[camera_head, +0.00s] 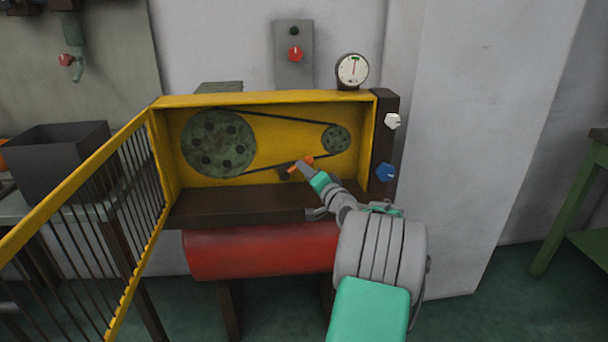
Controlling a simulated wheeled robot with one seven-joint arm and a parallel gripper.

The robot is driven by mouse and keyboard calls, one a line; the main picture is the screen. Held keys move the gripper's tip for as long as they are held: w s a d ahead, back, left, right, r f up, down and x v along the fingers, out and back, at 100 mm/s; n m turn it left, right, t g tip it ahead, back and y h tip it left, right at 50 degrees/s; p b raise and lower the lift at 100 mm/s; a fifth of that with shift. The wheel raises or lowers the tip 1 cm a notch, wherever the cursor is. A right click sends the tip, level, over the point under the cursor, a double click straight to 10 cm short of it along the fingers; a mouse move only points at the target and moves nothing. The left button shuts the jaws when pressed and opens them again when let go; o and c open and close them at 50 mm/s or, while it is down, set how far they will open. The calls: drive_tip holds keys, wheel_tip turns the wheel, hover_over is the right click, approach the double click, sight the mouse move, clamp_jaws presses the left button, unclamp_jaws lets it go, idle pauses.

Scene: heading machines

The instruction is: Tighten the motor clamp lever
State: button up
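A small orange lever (307,159) shows low inside the open yellow machine housing (240,99), under the lower run of the belt. I take it to be the motor clamp lever. A small dark block (284,174) is beside it. My gripper (302,166) reaches in from the lower right, with its tip at the lever and covering part of it. I cannot tell whether the fingers touch or close on the lever. The belt (290,119) runs around a large green pulley (219,144) on the left and a small green pulley (336,138) on the right.
A barred yellow guard (82,190) stands swung open at the left. A dark ledge (235,205) and a red cylinder (258,250) lie below the housing. White (392,121) and blue (385,172) knobs are on its right post. A round gauge (352,70) stands on top.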

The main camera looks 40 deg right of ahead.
drive_tip(key=shift+x, duration=1.05)
clamp_jaws()
drive_tip(key=shift+f, duration=0.1)
idle(0.5)
